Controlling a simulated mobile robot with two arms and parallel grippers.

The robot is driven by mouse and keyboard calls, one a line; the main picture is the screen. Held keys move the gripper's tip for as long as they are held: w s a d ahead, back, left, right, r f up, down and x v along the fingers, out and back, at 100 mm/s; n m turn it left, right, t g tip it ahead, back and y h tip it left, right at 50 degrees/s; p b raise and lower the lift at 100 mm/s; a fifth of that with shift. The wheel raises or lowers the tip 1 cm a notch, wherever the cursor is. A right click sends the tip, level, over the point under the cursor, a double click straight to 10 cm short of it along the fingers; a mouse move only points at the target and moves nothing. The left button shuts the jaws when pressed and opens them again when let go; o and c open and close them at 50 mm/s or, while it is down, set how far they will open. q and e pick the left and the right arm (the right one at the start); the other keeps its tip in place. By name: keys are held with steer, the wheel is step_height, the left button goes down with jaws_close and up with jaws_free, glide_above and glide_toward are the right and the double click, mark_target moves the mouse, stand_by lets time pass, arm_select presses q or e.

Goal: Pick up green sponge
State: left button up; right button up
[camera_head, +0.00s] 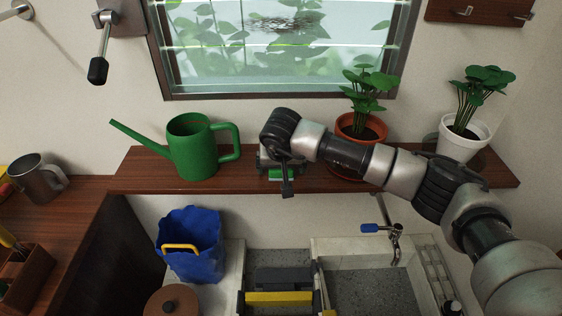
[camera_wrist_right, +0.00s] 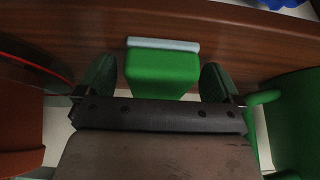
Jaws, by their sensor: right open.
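The green sponge (camera_wrist_right: 162,75) is a green block with a pale strip along its far edge, lying on the brown wooden shelf (camera_wrist_right: 250,45). In the head view the sponge (camera_head: 282,175) shows only partly under my right gripper (camera_head: 286,182). In the wrist view my right gripper (camera_wrist_right: 158,82) is open, with one finger on each side of the sponge and small gaps beside it. The near part of the sponge is hidden behind the gripper body. My left gripper is not in view.
The green watering can (camera_head: 193,150) stands left of my right gripper, and a terracotta potted plant (camera_head: 350,128) stands right of it, close to the arm. A white potted plant (camera_head: 463,138) is farther right. A blue bag (camera_head: 195,235) and a sink (camera_head: 370,290) lie below the shelf.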

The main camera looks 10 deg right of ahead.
steer(key=shift+c, duration=0.4)
steer(key=c, duration=1)
steer(key=shift+r, duration=0.1)
steer(key=shift+r, duration=0.5)
step_height(320, 180, up, 3)
steer(key=shift+w+f+b, duration=0.1)
steer(key=shift+b, duration=0.6)
steer(key=shift+s+d+r+n+y+b, duration=0.15)
steer(key=shift+s+d+r+n, duration=0.2)
steer(key=shift+s+d+r, duration=1)
steer(key=shift+s+d+r+n+y+b, duration=0.15)
steer(key=shift+s+d+r+n, duration=0.45)
steer(key=shift+s+r, duration=1.2)
steer(key=shift+s+d+r+n+y, duration=0.15)
steer(key=shift+s+d+r+y, duration=0.05)
steer(key=shift+s+d+r, duration=1.35)
